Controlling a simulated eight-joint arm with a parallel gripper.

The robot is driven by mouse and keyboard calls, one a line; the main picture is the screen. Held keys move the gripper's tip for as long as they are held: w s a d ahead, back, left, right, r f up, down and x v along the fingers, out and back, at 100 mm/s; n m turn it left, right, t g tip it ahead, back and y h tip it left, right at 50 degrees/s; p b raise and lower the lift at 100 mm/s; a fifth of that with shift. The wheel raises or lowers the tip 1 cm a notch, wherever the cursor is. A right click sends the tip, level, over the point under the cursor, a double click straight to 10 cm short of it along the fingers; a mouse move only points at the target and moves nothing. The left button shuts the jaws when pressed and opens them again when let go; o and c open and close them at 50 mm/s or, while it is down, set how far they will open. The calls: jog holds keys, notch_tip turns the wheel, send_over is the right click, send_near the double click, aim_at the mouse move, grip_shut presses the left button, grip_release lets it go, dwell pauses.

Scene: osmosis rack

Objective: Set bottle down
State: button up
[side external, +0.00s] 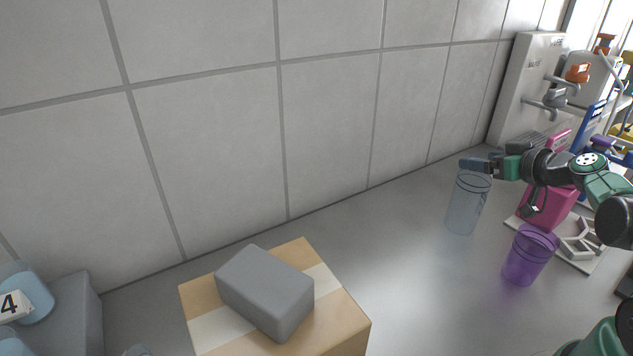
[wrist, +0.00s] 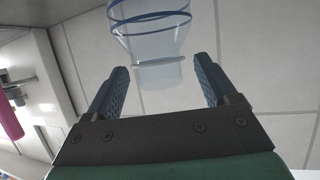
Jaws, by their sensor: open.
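A clear pale-blue bottle (side external: 464,208) stands on the grey bench near the wall, with my gripper (side external: 474,164) at its top end. In the wrist view the bottle (wrist: 150,40) shows with dark blue rings, in line with the gap between my fingers. My gripper (wrist: 160,76) is open there, with a finger on each side of the bottle's near end and visible gaps beside it. The bottle looks upright in the side view. I cannot tell whether its base rests fully flat.
A purple clear cup (side external: 527,258) stands close by to the right. A pink block (side external: 549,207) and a white stand (side external: 578,246) are behind it. A cardboard box (side external: 345,318) carries a grey block (side external: 265,290). The bench (side external: 400,260) between is clear.

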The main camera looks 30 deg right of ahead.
jog(key=shift+v, duration=4.2)
jog(key=w+a+f+n+g+y, duration=0.1)
jog(key=w+a+g, duration=0.1)
jog(key=a, duration=0.6)
jog(key=w+a+f+n+g+y, duration=0.1)
jog(key=a+g, duration=0.3)
jog(key=a, duration=0.5)
jog(key=shift+w+f+y, duration=0.35)
jog(key=shift+w+y, duration=0.05)
jog(key=shift+w, duration=0.45)
